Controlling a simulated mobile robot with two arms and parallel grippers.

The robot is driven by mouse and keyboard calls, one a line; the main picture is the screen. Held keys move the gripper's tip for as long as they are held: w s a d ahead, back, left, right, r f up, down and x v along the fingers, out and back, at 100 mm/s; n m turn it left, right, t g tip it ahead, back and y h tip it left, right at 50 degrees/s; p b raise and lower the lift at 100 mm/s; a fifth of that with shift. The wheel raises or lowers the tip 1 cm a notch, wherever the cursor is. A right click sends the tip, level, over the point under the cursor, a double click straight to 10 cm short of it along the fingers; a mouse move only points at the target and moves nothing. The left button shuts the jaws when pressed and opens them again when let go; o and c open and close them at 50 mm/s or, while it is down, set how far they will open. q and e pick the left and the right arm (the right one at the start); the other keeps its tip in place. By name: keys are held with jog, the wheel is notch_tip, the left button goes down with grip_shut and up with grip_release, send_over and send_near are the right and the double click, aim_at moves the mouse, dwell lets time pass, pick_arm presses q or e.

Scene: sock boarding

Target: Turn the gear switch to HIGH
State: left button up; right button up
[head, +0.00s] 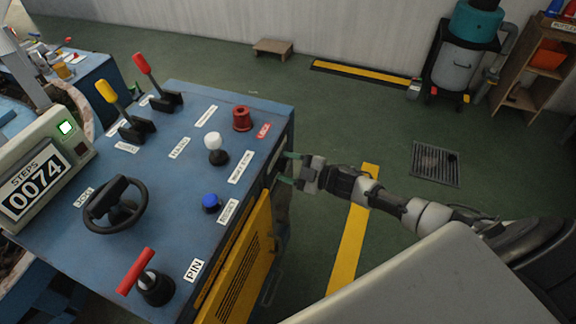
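The blue control console (185,205) fills the left half of the head view. No label that I can read on its top says gear or HIGH, so I cannot tell where the gear switch is. My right gripper (287,169) is at the console's right side, close to its side face. Its two greenish fingers are apart, with nothing visible between them. I cannot tell whether the fingers touch the console. The side face in front of the fingers is mostly hidden by the steep view. My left gripper is not in view.
The console top carries a yellow lever (106,92), a red lever (142,65), a white knob (213,141), a red knob (242,118), a blue button (211,201), a black handwheel (101,205) and a red T-handle (136,270). Open green floor lies right of the console.

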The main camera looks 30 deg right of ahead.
jog(key=shift+o, duration=0.7)
jog(key=v, duration=1)
jog(key=shift+s+d, duration=0.25)
jog(key=shift+s, duration=0.1)
